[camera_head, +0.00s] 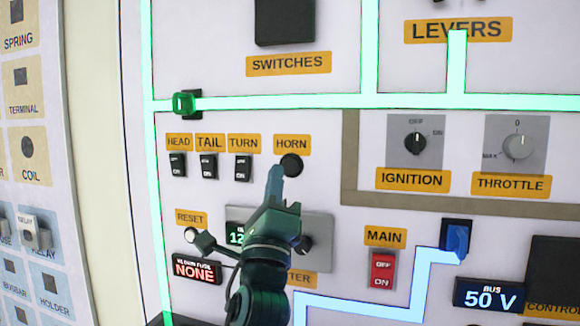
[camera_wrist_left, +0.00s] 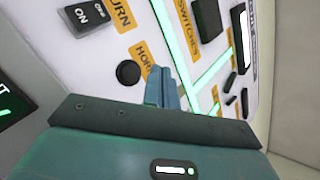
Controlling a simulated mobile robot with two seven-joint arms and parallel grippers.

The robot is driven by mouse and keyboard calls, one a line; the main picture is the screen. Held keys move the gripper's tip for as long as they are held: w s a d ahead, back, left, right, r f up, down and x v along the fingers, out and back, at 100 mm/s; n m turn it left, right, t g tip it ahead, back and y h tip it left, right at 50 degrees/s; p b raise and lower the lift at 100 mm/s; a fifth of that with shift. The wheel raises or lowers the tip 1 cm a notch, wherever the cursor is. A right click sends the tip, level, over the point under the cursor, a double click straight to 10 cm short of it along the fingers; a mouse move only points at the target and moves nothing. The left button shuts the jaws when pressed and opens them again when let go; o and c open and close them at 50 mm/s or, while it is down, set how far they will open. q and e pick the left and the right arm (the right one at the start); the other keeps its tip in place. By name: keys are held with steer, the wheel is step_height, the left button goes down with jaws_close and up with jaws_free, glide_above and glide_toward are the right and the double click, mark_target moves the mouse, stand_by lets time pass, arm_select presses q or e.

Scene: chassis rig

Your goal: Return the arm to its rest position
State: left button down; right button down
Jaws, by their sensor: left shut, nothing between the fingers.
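My left gripper (camera_head: 275,178) is in front of the white panel in the head view, pointing up with its fingers shut and empty. Its tip is just left of the round black horn button (camera_head: 291,165). In the left wrist view the shut blue fingers (camera_wrist_left: 161,88) show beside the horn button (camera_wrist_left: 128,73). I cannot tell whether the fingertips touch the panel. My left arm (camera_head: 258,290) comes up from the bottom and hides part of a meter plate. My right gripper is not in view.
The panel carries the head, tail and turn switches (camera_head: 209,167), a red main switch (camera_head: 383,269), an ignition knob (camera_head: 416,142) and a throttle knob (camera_head: 517,147). A blue lever (camera_head: 456,241) sits at the lower right. A parts board (camera_head: 30,120) stands at the left.

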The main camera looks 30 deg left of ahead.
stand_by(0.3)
